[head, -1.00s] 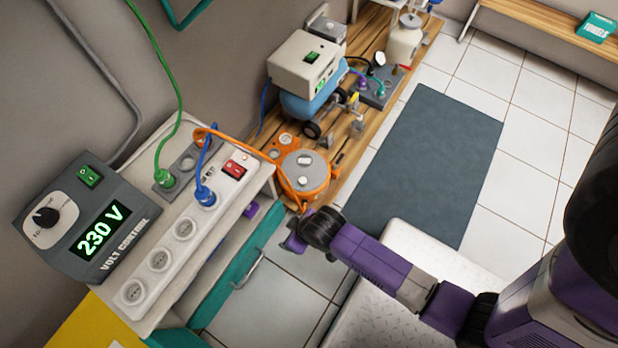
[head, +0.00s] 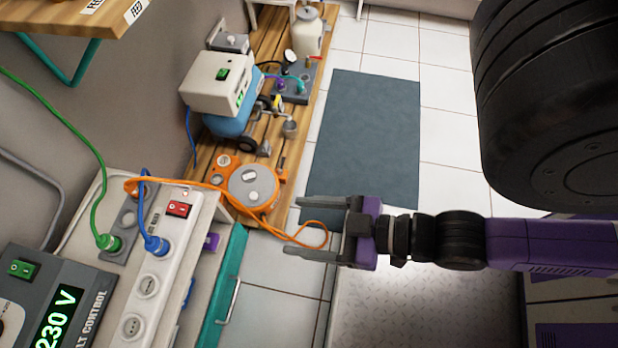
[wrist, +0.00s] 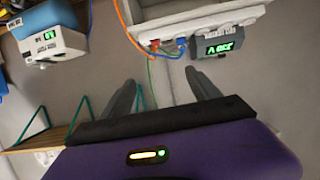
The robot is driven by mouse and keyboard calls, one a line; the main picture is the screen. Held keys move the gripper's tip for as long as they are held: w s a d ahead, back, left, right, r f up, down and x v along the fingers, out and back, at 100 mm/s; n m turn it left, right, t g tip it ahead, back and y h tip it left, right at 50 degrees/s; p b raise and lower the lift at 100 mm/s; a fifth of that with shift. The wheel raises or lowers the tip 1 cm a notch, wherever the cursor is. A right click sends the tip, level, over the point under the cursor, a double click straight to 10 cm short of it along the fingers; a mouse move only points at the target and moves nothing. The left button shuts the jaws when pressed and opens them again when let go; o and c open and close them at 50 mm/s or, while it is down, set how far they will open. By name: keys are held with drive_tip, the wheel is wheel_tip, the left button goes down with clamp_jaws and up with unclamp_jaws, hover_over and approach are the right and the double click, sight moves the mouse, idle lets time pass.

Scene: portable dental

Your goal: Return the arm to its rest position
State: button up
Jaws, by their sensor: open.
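My gripper (head: 305,228) is open and empty in the head view, with its two grey fingers pointing left. It hangs in the air over the tiled floor, to the right of the teal drawer front (head: 222,285) and near the orange cable reel (head: 253,188). A loop of orange cable shows between the fingers in the picture; I cannot tell whether it touches them. My purple and black arm extends from the gripper to the right.
The power strip (head: 150,270) holds a blue plug (head: 156,246). The volt control box (head: 60,300) reads 230 V. A white and blue compressor unit (head: 220,95) stands on the wooden bench (head: 272,50). A dark mat (head: 368,135) lies on the floor. A wooden shelf (head: 70,20) is upper left.

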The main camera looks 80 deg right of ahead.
drive_tip(key=r, duration=0.3)
drive_tip(key=shift+s+r+t, duration=0.3)
drive_tip(key=shift+r+t, duration=0.05)
drive_tip(key=shift+t, duration=0.05)
wheel_tip(320, 180, up, 23)
drive_tip(key=p, duration=2.3)
drive_tip(key=shift+r+p, duration=0.2)
drive_tip(key=shift+p, duration=0.1)
